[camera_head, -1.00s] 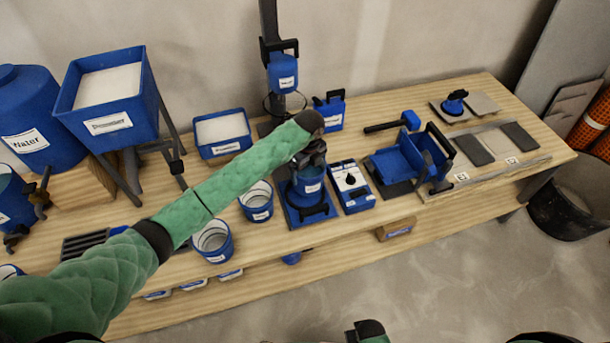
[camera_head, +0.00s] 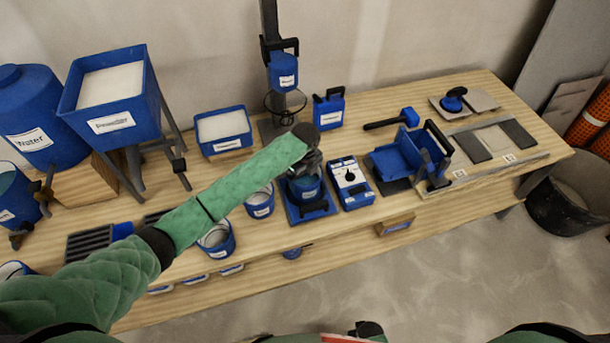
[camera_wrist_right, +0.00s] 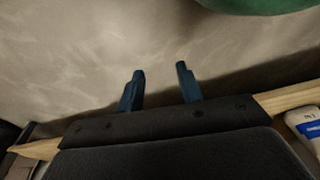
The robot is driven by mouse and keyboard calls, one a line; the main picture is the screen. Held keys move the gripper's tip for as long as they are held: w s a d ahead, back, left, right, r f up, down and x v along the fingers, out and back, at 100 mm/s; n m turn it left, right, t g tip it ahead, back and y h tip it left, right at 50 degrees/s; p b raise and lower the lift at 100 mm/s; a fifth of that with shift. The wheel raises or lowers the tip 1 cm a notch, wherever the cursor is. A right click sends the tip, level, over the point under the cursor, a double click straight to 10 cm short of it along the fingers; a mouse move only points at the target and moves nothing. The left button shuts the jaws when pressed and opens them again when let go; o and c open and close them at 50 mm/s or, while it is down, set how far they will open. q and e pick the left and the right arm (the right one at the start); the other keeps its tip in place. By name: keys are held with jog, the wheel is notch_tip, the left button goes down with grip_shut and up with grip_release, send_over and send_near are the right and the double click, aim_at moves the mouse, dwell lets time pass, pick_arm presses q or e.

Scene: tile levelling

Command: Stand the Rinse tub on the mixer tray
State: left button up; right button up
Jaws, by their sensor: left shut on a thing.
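A blue tub (camera_head: 305,189) with a white label stands upright within the mixer tray's (camera_head: 317,214) outline in the head view. Its label is too small to read, so I cannot confirm that it is the Rinse tub. My left gripper (camera_head: 309,171) is shut on this tub from above, and my wrist hides part of its rim. I cannot tell whether the tub's base touches the blue tray. My right gripper (camera_wrist_right: 160,88) is open and empty in the right wrist view, its two fingers apart over the floor.
A control box (camera_head: 350,184) sits close right of the tray. Two more labelled tubs, one nearer (camera_head: 260,203) and one further left (camera_head: 217,241), stand left of it. A stand with a blue vessel (camera_head: 283,70) rises behind.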

pick_arm(q)
jog(key=o, duration=1)
jog(key=shift+r, duration=0.2)
notch_tip(320, 180, up, 12)
jog(key=b, duration=0.4)
jog(key=shift+f, duration=0.1)
pick_arm(e)
notch_tip(320, 180, up, 10)
jog(key=w+a, duration=0.2)
jog(key=shift+a+g, duration=0.25)
jog(key=shift+g, duration=0.05)
jog(key=shift+f, duration=0.15)
